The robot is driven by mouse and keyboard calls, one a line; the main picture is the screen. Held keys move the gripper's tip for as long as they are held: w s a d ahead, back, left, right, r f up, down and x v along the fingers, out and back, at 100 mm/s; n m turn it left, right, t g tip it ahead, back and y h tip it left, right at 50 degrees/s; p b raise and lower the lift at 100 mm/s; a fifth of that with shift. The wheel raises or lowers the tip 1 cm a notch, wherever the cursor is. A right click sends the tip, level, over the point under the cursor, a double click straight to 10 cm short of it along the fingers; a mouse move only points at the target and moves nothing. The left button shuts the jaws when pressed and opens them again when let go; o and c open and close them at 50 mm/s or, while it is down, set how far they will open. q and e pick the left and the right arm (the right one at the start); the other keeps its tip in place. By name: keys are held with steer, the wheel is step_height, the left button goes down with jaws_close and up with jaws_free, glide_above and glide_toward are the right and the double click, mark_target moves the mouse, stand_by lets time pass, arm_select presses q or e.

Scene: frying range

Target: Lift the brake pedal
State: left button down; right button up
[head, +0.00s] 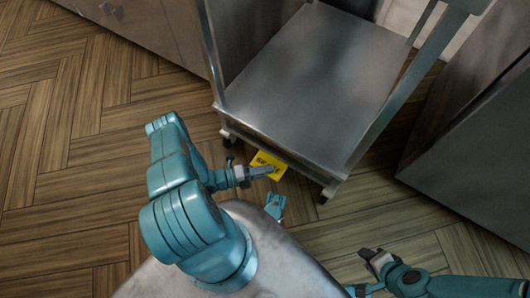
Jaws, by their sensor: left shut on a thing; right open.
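The brake pedal (268,159) shows as a yellow plate with dark lettering, low at the front edge of the metal cart (310,75), between its front casters. My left gripper (268,170) reaches it from the left and is shut on it; the fingers cover part of the lettering. How far the pedal stands off the floor cannot be told from this view. My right gripper (368,271) is open and empty at the lower right, over the floor and away from the cart.
The cart's front casters (326,192) stand on the wooden herringbone floor (80,150). A dark metal cabinet (475,160) stands at the right, and metal units (150,25) line the back left. The floor at the left is clear.

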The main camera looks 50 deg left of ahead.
arm_select(q)
steer(key=shift+a+r, duration=0.1)
steer(key=shift+a, duration=0.3)
steer(key=c, duration=1.3)
jaws_free()
steer(key=shift+o, duration=0.7)
steer(key=shift+d, duration=0.2)
steer(key=v, duration=1.6)
steer(key=shift+s+p, duration=0.15)
steer(key=shift+p, duration=0.25)
steer(key=shift+s, duration=0.1)
